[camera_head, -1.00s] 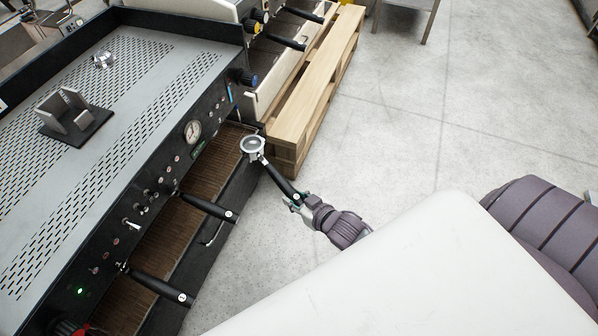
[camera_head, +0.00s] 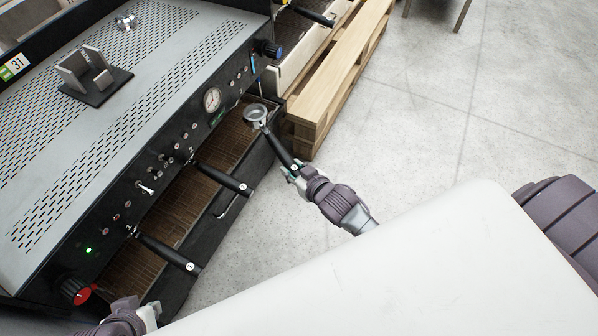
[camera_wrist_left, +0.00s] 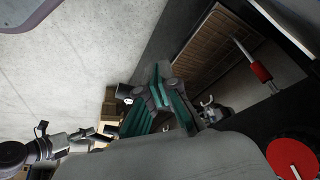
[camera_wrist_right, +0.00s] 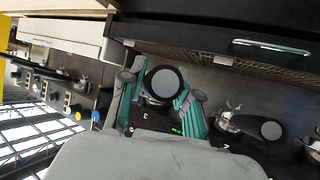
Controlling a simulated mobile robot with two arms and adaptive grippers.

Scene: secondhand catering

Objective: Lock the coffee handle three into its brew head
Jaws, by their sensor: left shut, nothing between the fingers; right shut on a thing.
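My right gripper (camera_head: 292,172) is shut on the black grip of a coffee handle (camera_head: 277,147). Its metal basket (camera_head: 257,115) points toward the right end of the coffee machine (camera_head: 150,120), apart from it, just off its front. In the right wrist view the round end of the held handle (camera_wrist_right: 165,82) shows between the teal fingers. Two other handles, one in the middle (camera_head: 220,178) and one nearer (camera_head: 165,250), stick out from the machine's front. The brew head on the right is hidden under the machine's body. My left gripper (camera_head: 152,312) is shut and empty at the lower left.
A slatted drip tray (camera_head: 150,235) lies below the brew heads. A wooden pallet stand (camera_head: 325,85) stands close behind the held basket. The floor to the right is open.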

